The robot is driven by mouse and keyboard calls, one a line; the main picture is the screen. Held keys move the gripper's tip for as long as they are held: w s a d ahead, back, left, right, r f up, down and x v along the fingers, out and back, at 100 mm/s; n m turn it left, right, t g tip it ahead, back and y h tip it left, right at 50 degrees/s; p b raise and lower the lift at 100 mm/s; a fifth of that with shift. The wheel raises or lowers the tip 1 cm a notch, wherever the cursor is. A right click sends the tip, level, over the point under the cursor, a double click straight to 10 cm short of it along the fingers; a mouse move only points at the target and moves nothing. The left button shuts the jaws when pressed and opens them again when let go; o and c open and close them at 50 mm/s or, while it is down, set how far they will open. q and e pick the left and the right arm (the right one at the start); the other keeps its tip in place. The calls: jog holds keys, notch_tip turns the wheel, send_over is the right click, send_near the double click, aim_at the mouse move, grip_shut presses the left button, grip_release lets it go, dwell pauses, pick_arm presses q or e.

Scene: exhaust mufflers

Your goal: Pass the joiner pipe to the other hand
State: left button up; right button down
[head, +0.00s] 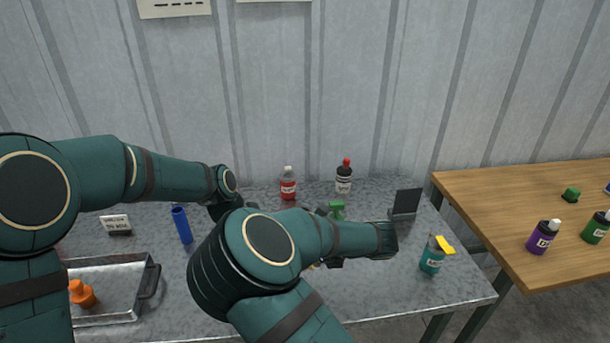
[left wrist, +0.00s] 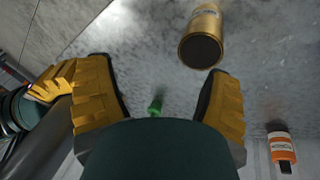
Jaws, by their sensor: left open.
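My left gripper (left wrist: 160,82) is open, its two yellow fingers spread with nothing between the tips. In the head view only its dark base shows, below the left wrist. A gold cylinder (left wrist: 202,36) with a dark round end lies beyond the fingertips in the left wrist view, apart from them. It may be the joiner pipe, but I cannot be sure. A blue cylinder (head: 181,225) stands slightly tilted on the grey table (head: 380,296), left of my left wrist. My right gripper (head: 329,262) is mostly hidden behind my right arm; its fingers cannot be made out.
A metal tray (head: 148,287) holding an orange part (head: 82,293) is at front left. A red bottle (head: 288,184) and a black bottle (head: 344,177) stand at the back. A dark upright plate (head: 405,203) and a teal bottle (head: 432,256) are at right. A wooden table (head: 500,196) adjoins.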

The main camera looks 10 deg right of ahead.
pick_arm(q)
jog(key=w+d+r+m+y, duration=0.1)
jog(key=w+d+r+m, duration=0.1)
jog(key=d+r+m, duration=0.3)
jog(key=w+r+m+y, duration=0.1)
jog(key=w+r+m, duration=0.15)
jog(key=r, duration=0.55)
jog(key=s+d+r+m, duration=0.1)
jog(key=d+r, duration=0.1)
jog(key=s+d+r+m+y, duration=0.1)
jog(key=s+d+r, duration=0.1)
jog(key=s+d+r+m, duration=0.1)
jog(key=s+r, duration=0.1)
jog(key=r, duration=0.1)
jog(key=shift+s+d+r+t+y, duration=0.1)
jog(key=shift+s+d+t+y, duration=0.1)
jog(key=shift+d+t+y, duration=0.15)
notch_tip(320, 180, down, 12)
jog(key=shift+d+r, duration=0.1)
jog(key=shift+c, duration=0.4)
grip_shut()
pick_arm(e)
jog(key=c, duration=0.5)
grip_release()
jog(key=shift+c, duration=0.2)
jog(key=shift+d, duration=0.1)
